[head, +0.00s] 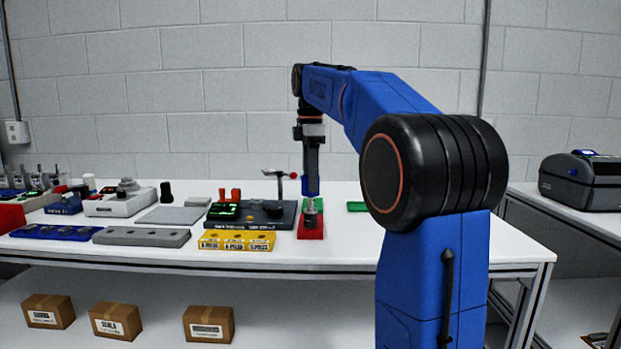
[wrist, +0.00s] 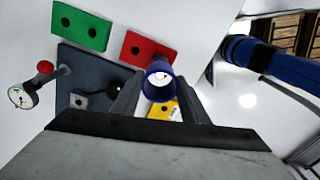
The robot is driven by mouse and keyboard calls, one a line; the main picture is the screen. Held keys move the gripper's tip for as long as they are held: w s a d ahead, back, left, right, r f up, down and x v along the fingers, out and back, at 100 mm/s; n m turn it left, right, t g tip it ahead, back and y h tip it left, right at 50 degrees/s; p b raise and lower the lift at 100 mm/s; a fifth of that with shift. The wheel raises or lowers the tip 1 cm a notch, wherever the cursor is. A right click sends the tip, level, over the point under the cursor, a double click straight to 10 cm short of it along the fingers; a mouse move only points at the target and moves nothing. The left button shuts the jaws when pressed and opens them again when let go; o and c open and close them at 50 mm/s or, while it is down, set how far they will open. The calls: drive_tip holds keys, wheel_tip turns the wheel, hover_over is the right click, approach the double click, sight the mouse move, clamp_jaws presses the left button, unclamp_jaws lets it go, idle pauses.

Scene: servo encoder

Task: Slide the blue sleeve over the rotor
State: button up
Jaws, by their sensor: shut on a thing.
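The blue sleeve (head: 310,186) is gripped upright between the fingers of my gripper (head: 311,172). In the wrist view the blue sleeve (wrist: 149,92) shows as a ring between the fingertips of my gripper (wrist: 158,98), with a pale surface and a small red mark inside its bore. In the head view a small metallic part, which looks like the rotor (head: 311,206), stands just below the sleeve at the red block (head: 310,231). I cannot tell whether sleeve and rotor touch or overlap. The red block (wrist: 150,47) lies beyond the sleeve in the wrist view.
A dark fixture plate (head: 245,225) with a dial gauge (wrist: 20,97) stands left of the red block. A yellow holed block (head: 237,241) lies in front of it. A green block (wrist: 80,26) lies behind.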

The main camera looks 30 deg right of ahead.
sight(311, 197)
drive_tip(key=shift+f, duration=0.5)
drive_tip(key=shift+f, duration=0.35)
drive_tip(key=shift+f, duration=0.8)
drive_tip(key=shift+f, duration=0.25)
drive_tip(key=shift+f, duration=0.5)
drive_tip(key=shift+f, duration=0.35)
drive_tip(key=shift+f, duration=0.1)
idle(0.3)
drive_tip(key=o, duration=1.4)
